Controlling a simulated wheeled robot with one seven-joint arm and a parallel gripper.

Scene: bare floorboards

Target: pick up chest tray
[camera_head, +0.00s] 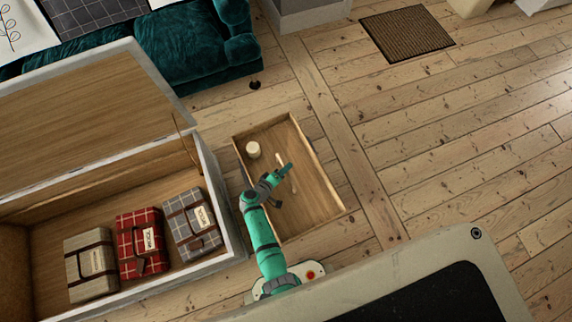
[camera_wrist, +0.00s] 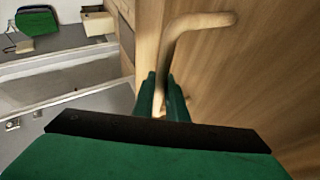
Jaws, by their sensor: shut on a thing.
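The chest tray (camera_head: 312,200) is a shallow rectangular wooden tray to the right of the open chest. A pale wooden handle (camera_wrist: 195,24) stands out from its wooden face in the wrist view. My gripper (camera_head: 288,168) reaches over the tray's middle in the head view. In the wrist view its green fingers (camera_wrist: 163,95) are shut on the lower part of the handle. A small pale round item (camera_head: 253,149) is at the tray's upper left. I cannot tell whether the tray touches the floor.
The white chest (camera_head: 222,200) stands open at left, its lid raised, with grey, red and beige plaid bundles (camera_head: 140,243) inside. A teal sofa (camera_head: 190,50) is behind. A brown mat (camera_head: 407,33) lies at upper right. Floorboards at right are clear.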

